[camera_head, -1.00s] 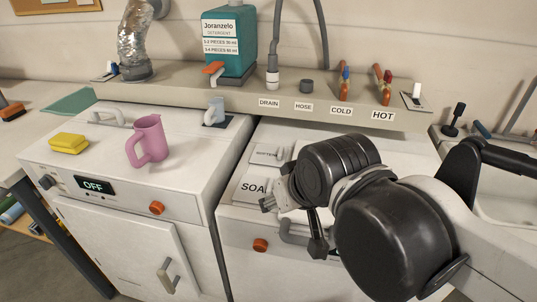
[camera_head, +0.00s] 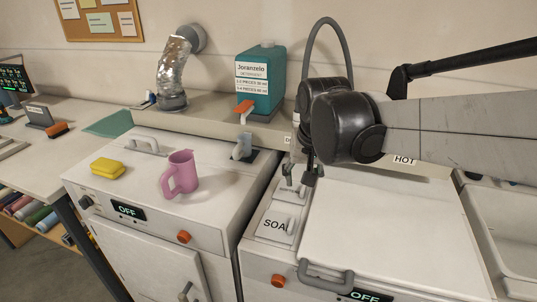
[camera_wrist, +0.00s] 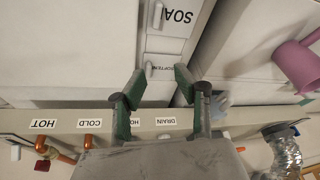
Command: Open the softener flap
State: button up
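The softener flap (camera_head: 291,194) is a small white lid with a label and a small handle on the right-hand machine's top, partly hidden by my gripper in the head view. It looks shut. In the wrist view the softener flap (camera_wrist: 164,66) lies just past my fingertips, its small pale handle (camera_wrist: 148,70) between them in the picture. The soap flap (camera_head: 277,226), with its own handle, lies beside it and looks shut. My gripper (camera_head: 300,180) is open, pointing down over the softener flap; in the wrist view its green fingers (camera_wrist: 158,82) stand apart with nothing held. Contact cannot be told.
A pink jug (camera_head: 181,174) and yellow sponge (camera_head: 107,168) stand on the left machine. A teal detergent jug (camera_head: 261,82) is on the shelf behind. A grey hose (camera_head: 328,24) rises behind my gripper. The machine's large white lid (camera_head: 375,225) is clear.

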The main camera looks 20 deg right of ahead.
jog(key=w+d+m+g+p, duration=0.2)
jog(key=w+d+p, duration=0.15)
jog(key=w, duration=0.35)
jog(key=m+g+p, duration=0.2)
jog(key=p, duration=0.1)
send_over(304, 187)
notch_tip(304, 187, down, 3)
notch_tip(304, 187, down, 13)
jog(key=shift+a+r+p, duration=0.1)
jog(key=shift+p, duration=0.4)
grip_shut()
